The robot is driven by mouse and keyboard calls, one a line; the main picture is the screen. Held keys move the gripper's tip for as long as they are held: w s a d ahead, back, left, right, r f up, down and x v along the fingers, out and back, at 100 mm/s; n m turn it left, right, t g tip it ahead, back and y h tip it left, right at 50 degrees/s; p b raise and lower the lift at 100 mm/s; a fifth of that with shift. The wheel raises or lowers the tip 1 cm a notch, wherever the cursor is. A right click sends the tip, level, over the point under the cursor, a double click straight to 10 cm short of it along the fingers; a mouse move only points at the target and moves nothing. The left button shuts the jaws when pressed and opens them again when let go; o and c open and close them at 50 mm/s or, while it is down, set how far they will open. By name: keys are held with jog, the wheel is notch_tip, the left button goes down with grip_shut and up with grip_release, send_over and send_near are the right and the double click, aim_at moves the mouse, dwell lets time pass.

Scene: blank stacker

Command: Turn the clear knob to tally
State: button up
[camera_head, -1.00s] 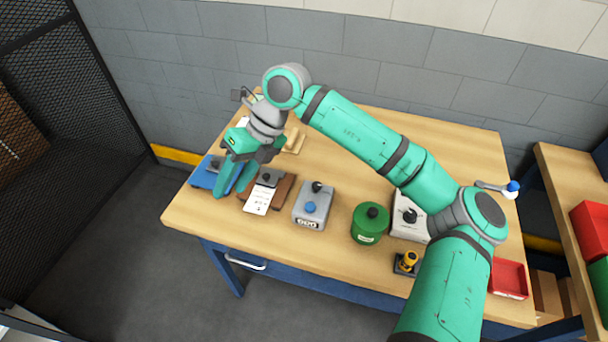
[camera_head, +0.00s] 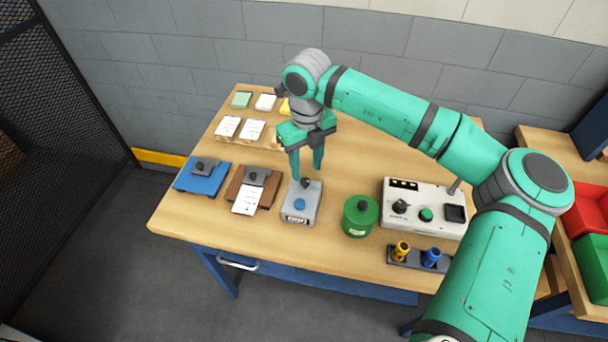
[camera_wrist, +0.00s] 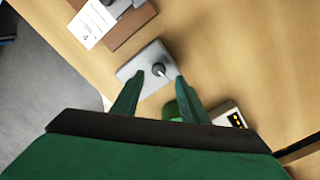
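A grey counter box (camera_head: 291,213) stands on the table with a small number display on its front, a round blue button and a dark knob (camera_head: 305,184) towards its back. My gripper (camera_head: 307,172) points down just above this knob, with its two green fingers apart and nothing between them. In the wrist view, the box (camera_wrist: 132,70) lies beyond the fingertips, and the knob (camera_wrist: 158,70) shows in the gap between them. I cannot tell whether the fingers touch it. A white control box (camera_head: 455,225) to the right also has a dark knob (camera_head: 400,206) and a green button.
A green canister (camera_head: 360,222) stands right of the counter box. Left are a brown clipboard (camera_head: 238,189) with paper and a blue clipboard (camera_head: 190,184). Yellow and blue stamps (camera_head: 431,257) stand in a holder at front right. Cards on stands (camera_head: 228,127) are at back left.

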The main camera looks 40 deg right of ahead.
aim_at(305, 181)
jog(key=shift+w+a+f, duration=0.1)
jog(key=shift+a+f, duration=0.05)
jog(key=shift+f, duration=2)
grip_shut()
